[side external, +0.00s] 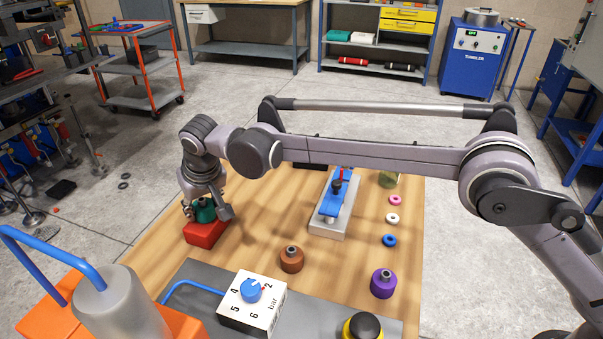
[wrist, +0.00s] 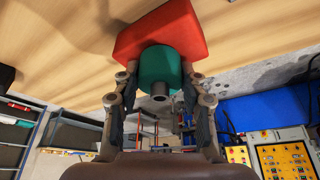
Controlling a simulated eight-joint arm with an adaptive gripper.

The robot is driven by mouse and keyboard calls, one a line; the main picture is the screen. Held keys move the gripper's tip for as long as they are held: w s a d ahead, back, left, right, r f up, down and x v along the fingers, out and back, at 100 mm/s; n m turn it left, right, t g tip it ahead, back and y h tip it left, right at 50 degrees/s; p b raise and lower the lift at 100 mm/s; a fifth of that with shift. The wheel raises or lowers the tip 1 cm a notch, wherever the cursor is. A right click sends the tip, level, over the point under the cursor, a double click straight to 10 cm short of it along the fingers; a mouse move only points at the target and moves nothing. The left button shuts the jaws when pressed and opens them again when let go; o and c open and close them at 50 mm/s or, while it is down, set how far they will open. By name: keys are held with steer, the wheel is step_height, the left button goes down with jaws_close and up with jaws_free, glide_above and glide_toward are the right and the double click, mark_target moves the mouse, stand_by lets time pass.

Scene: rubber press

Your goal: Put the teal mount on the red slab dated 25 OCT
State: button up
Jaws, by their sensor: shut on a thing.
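The teal mount (side external: 206,210) is a round piece with a grey metal stud, and it also shows in the wrist view (wrist: 158,68). My gripper (side external: 208,212) is shut on the mount, with one finger on each side of it in the wrist view (wrist: 159,82). The mount is at the top of a red slab (side external: 205,233), which lies near the table's left edge. The slab also shows in the wrist view (wrist: 160,28). I cannot tell whether the mount rests fully on it. No date is readable on the slab.
A brown mount (side external: 291,259) and a purple mount (side external: 383,284) stand on the wooden table (side external: 250,213). A blue tool on a grey block (side external: 330,222) is mid-table. Pink, white and blue rings (side external: 390,240) lie at right. A pressure dial box (side external: 252,300) is in front.

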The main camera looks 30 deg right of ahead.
steer(key=shift+f, duration=0.1)
steer(key=o, duration=1.3)
steer(key=shift+c, duration=0.2)
steer(key=v, duration=1.2)
steer(key=s+d+r+m, duration=0.1)
steer(key=s+d+r, duration=0.2)
steer(key=d, duration=0.9)
steer(key=s+d+r, duration=0.2)
steer(key=d, duration=0.9)
steer(key=s+d+f+t, duration=0.1)
steer(key=s+d+f, duration=0.4)
steer(key=s+d, duration=0.4)
steer(key=s+d+f+m+t, duration=0.1)
steer(key=s+d+f, duration=0.5)
steer(key=s+d, duration=0.3)
steer(key=shift+s+t+h, duration=0.25)
steer(key=shift+t+h, duration=0.05)
steer(key=shift+h, duration=0.1)
